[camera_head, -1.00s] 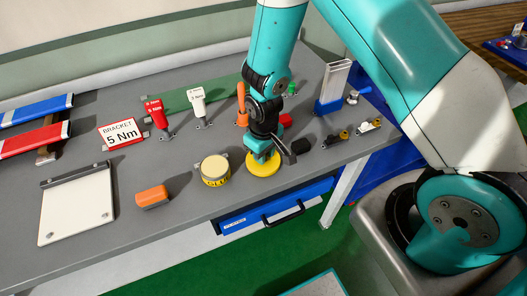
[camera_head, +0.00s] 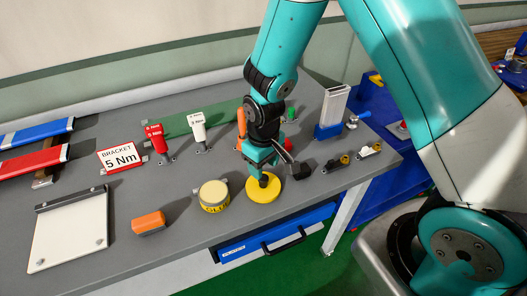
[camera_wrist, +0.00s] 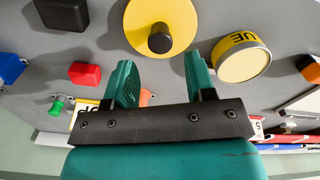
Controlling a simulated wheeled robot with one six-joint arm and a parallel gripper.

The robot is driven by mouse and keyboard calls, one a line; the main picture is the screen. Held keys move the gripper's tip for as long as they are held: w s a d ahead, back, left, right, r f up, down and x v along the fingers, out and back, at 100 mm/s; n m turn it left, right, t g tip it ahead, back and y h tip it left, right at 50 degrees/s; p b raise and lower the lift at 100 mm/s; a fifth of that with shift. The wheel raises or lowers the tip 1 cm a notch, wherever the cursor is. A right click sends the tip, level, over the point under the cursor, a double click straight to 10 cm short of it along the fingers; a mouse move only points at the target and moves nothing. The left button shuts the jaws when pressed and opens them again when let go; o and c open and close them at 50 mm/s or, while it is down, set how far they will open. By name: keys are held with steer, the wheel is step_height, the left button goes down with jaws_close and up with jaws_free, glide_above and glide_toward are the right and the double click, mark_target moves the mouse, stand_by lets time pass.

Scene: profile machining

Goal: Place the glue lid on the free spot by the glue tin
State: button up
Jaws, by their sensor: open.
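The glue lid (camera_head: 256,193), a yellow disc with a black knob, lies flat on the grey bench just right of the glue tin. It also shows in the wrist view (camera_wrist: 138,17). The glue tin (camera_head: 214,195) is a yellow-banded can with a pale top, upright; its label shows in the wrist view (camera_wrist: 242,58). A small gap separates lid and tin. My gripper (camera_head: 262,171) is just above the lid; in the wrist view its teal fingers (camera_wrist: 162,75) are apart and empty, with the knob beyond their tips.
An orange block (camera_head: 148,223) and a white board (camera_head: 68,232) lie left of the tin. A black block (camera_head: 300,171) and a red block (camera_wrist: 85,74) are near my gripper. The bench's front edge (camera_head: 235,236) runs close to lid and tin, above a blue drawer (camera_head: 275,235).

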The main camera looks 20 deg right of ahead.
mark_target(264, 178)
steer(key=s+a+r+y, duration=0.15)
steer(key=s+r, duration=0.25)
steer(key=r, duration=0.5)
steer(key=s+a+r+y, duration=0.15)
steer(key=s+r, duration=0.25)
steer(key=r, duration=0.5)
steer(key=s+a+r+n, duration=0.1)
steer(key=s+r, duration=0.2)
steer(key=s, duration=0.2)
steer(key=s+r+n+y, duration=0.1)
steer(key=s+r, duration=0.2)
steer(key=s, duration=0.2)
steer(key=shift+s+a+b, duration=0.3)
steer(key=shift+a+b, duration=0.05)
steer(key=shift+n, duration=0.3)
